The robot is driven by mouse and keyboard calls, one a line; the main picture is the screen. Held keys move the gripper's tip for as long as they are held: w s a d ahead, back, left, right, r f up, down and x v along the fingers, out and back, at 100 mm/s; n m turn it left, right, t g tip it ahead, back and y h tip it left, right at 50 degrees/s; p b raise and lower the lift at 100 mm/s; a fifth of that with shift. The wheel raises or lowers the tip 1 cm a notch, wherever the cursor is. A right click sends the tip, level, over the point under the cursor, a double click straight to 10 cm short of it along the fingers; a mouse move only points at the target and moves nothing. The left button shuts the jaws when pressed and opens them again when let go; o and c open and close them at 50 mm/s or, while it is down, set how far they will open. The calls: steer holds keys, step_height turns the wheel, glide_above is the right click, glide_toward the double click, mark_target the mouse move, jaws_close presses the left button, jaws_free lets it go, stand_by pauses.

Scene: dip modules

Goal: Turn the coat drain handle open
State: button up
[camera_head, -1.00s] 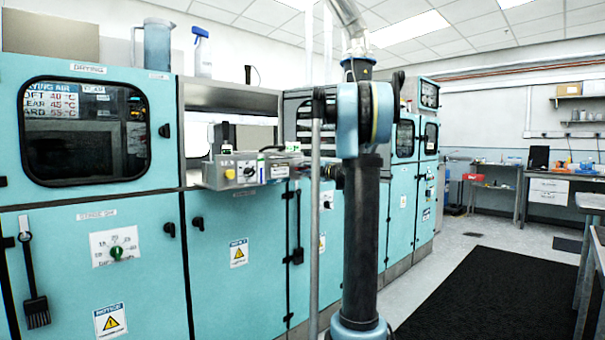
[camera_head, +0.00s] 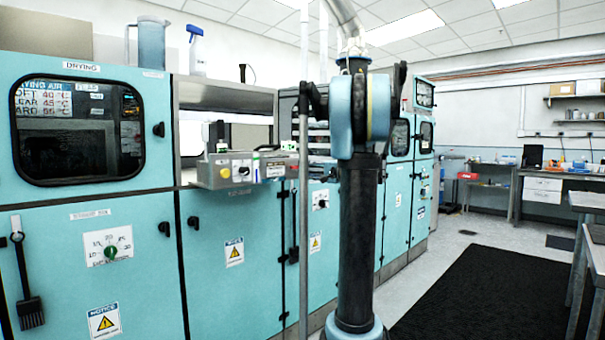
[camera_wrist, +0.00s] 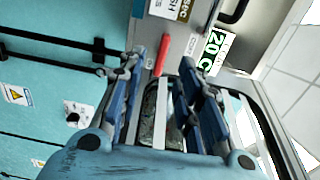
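A slim red handle (camera_wrist: 161,54) shows in the wrist view, on a grey panel face near the top centre. I take it for the coat drain handle, but its label is too small to read. My gripper (camera_wrist: 160,74) has its two blue fingers spread apart, with nothing held between them. The red handle lies ahead of the fingertips, roughly between them in the picture; I cannot tell the exact gap.
A grey control box (camera_head: 238,170) juts from the teal cabinets (camera_head: 120,240). A dark mat (camera_head: 480,290) covers open floor at right.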

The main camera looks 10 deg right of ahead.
steer(key=shift+v, duration=2.05)
steer(key=s+a+f+n+g+h, duration=0.1)
steer(key=s+a+f+n+g, duration=0.15)
steer(key=s+a+f, duration=0.45)
steer(key=s+a+f+n+g+h, duration=0.1)
steer(key=s+a+f+n+g, duration=0.15)
steer(key=s+f, duration=0.45)
steer(key=s+a+f+n+g+h, duration=0.1)
steer(key=s+a+f+g, duration=0.3)
steer(key=s, duration=0.5)
steer(key=s+d+f+n+g+h, duration=0.1)
steer(key=s+d+f+n+h, duration=0.1)
steer(key=s+f, duration=0.7)
steer(key=s+d+f+n+g+h, duration=0.2)
steer(key=s+d+f+h, duration=0.2)
steer(key=s+f, duration=0.6)
steer(key=s+h, duration=0.1)
steer(key=s, duration=0.3)
steer(key=shift+d+f+n+h, duration=0.3)
steer(key=shift+d+n, duration=0.05)
steer(key=shift+n, duration=0.05)
steer(key=shift+s, duration=0.1)
